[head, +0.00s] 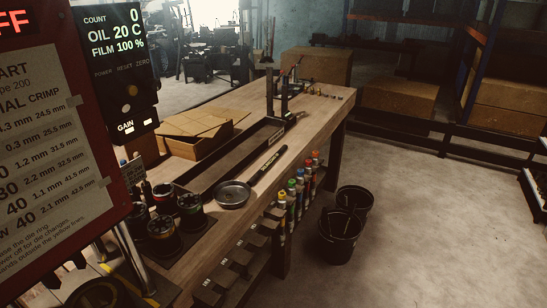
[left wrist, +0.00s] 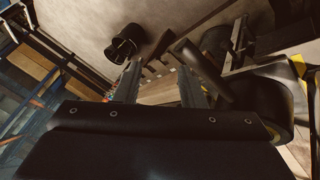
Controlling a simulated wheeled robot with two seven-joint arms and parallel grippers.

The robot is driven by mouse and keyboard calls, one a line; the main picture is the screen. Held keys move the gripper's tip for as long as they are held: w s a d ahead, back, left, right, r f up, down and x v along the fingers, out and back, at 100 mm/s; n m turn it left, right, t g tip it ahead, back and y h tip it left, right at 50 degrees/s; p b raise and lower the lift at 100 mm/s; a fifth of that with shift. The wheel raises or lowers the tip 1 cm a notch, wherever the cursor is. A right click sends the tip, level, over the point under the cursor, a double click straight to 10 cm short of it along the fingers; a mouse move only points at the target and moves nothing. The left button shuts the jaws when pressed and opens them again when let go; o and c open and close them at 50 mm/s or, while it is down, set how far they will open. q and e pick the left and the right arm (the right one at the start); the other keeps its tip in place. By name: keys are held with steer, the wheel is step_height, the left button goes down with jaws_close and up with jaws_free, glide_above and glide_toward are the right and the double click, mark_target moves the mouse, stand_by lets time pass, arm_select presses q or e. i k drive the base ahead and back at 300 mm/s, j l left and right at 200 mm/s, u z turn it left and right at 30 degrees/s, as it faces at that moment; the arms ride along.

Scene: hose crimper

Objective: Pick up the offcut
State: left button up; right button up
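I cannot pick out the offcut with certainty in either view. A short dark rod (head: 269,158) with pale marks lies on the wooden workbench (head: 318,118) in the head view; I cannot tell whether it is an offcut or a tool. My left gripper (left wrist: 158,85) shows in the left wrist view, its two fingers apart with nothing visible between them. Neither gripper shows in the head view, and my right gripper is in no view.
A round metal dish (head: 233,193) and several dark spools (head: 163,236) stand on the bench, with an open cardboard box (head: 196,135) behind. Black bins (head: 338,238) stand on the floor right of it. A red-framed crimp chart panel (head: 45,140) blocks the left side. Floor at right is clear.

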mark_target(251, 182)
steer(key=i+u, duration=0.1)
steer(key=u, duration=0.3)
steer(key=l+u, duration=0.15)
steer(key=u, duration=0.2)
steer(key=i+l+u, duration=0.15)
steer(key=u, duration=0.25)
steer(key=i+l+u, duration=0.2)
steer(key=l, duration=0.15)
steer(key=i+l+u, duration=0.15)
steer(key=l, duration=0.15)
steer(key=l+u, duration=0.2)
steer(key=l, duration=0.15)
steer(key=i+l+u, duration=0.15)
steer(key=l, duration=0.7)
steer(key=i+l, duration=0.15)
steer(key=l, duration=0.3)
